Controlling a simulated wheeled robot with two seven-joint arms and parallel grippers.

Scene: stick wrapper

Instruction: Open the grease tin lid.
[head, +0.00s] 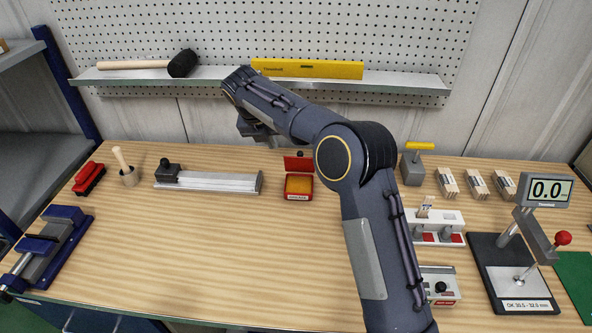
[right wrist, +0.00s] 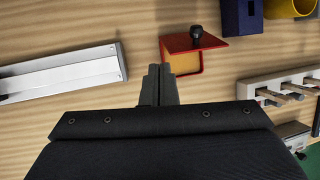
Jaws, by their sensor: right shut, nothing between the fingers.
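The grease tin (head: 299,196) is a small red box on the bench, with yellow-orange grease showing inside. Its red lid (head: 298,163) with a black knob stands raised at the back of the tin. In the right wrist view the lid (right wrist: 192,42) is tilted up over the tin (right wrist: 185,68). My right gripper (head: 258,138) is up and left of the tin in the head view, partly hidden by its arm. In the right wrist view its fingers (right wrist: 158,78) are shut and empty, just left of the tin. My left gripper is not in view.
A metal rail (head: 215,181) lies left of the tin. A blue vise (head: 50,240) sits at the left edge. Right of my arm stand a white holder (head: 450,218), wooden stick bundles (head: 476,184) and a gauge with display (head: 548,190). The front middle of the bench is clear.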

